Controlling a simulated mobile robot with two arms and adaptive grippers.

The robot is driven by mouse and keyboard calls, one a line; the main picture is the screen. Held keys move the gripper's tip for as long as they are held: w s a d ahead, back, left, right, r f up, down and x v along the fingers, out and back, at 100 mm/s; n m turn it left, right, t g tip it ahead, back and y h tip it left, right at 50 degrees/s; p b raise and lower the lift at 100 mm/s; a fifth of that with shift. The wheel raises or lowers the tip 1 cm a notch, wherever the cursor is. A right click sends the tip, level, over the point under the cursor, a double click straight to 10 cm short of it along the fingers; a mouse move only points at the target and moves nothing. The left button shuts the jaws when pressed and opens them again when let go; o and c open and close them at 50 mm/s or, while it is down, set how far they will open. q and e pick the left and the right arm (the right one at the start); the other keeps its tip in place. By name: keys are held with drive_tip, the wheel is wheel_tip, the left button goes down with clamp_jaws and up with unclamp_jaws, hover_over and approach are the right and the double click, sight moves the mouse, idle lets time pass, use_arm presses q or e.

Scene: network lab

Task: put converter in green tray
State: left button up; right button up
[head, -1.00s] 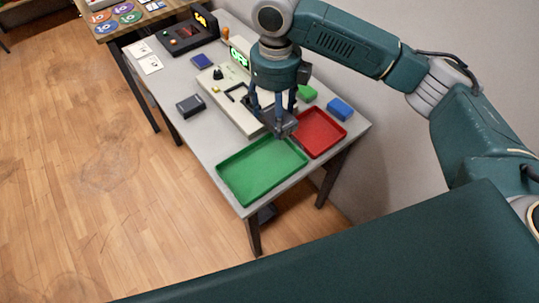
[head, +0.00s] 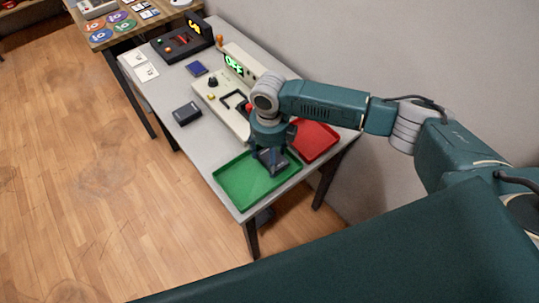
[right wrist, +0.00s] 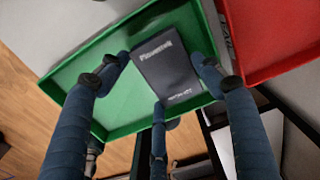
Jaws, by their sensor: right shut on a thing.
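My right gripper (head: 270,163) is over the green tray (head: 233,183), low above its right part. It is shut on a dark grey box with pale lettering, which looks like the converter (head: 275,161). In the right wrist view the converter (right wrist: 167,58) sits between the blue fingers of the right gripper (right wrist: 165,75), with the green tray (right wrist: 75,72) below it. I cannot tell whether the converter touches the tray floor. My left gripper is not in view.
A red tray (head: 314,139) stands right beside the green one. A beige test device (head: 222,99) with a lit green display is behind. Another dark box (head: 187,113) lies at the table's left edge. A black console (head: 181,41) stands at the far end.

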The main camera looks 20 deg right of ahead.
drive_tip(key=o, duration=1.4)
drive_tip(key=shift+c, duration=0.2)
drive_tip(key=shift+r, duration=0.5)
wheel_tip(320, 180, up, 11)
drive_tip(key=b, duration=0.2)
drive_tip(key=shift+a, duration=0.1)
